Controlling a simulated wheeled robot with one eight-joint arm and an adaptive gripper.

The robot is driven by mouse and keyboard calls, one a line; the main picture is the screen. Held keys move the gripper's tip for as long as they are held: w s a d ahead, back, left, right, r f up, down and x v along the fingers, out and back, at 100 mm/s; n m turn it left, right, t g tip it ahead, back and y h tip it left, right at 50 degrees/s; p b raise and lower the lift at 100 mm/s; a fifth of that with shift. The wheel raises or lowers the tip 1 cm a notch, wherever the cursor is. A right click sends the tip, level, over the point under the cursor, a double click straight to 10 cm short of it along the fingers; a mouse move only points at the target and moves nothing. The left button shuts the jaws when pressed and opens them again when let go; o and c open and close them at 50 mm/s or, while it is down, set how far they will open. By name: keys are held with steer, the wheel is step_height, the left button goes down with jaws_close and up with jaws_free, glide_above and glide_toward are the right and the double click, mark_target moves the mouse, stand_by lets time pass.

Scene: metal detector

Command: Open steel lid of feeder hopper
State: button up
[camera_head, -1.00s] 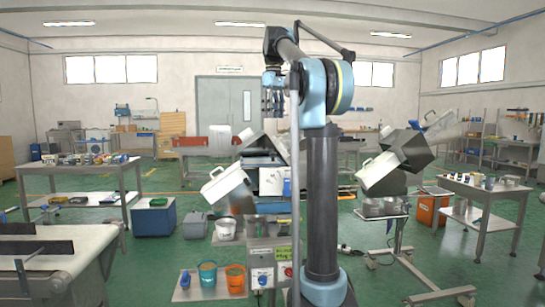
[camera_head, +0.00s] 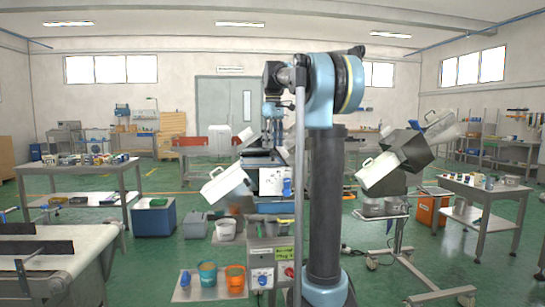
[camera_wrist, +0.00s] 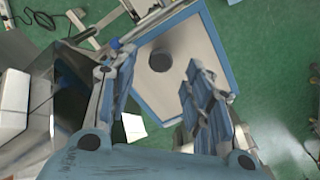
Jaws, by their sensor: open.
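A dark steel hopper (camera_head: 410,150) stands tilted on a wheeled stand at right of centre in the head view. A pale lid-like panel with a handle (camera_head: 378,173) hangs at its lower left, and another pale panel (camera_head: 440,126) stands at its upper right. A similar pale panel with a handle (camera_head: 225,185) sits tilted at the left of the centre machine. I cannot tell which is the task's lid. My gripper (camera_head: 272,128) hangs pointing down over the centre machine. In the wrist view its fingers (camera_wrist: 160,92) are apart with nothing held between them.
In the wrist view a blue-framed pale plate (camera_wrist: 195,50) with a dark round spot lies below, with a dark open-looking box (camera_wrist: 75,85) at left.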

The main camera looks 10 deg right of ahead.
mark_target(273, 153)
steer(key=shift+f, duration=2.7)
jaws_close()
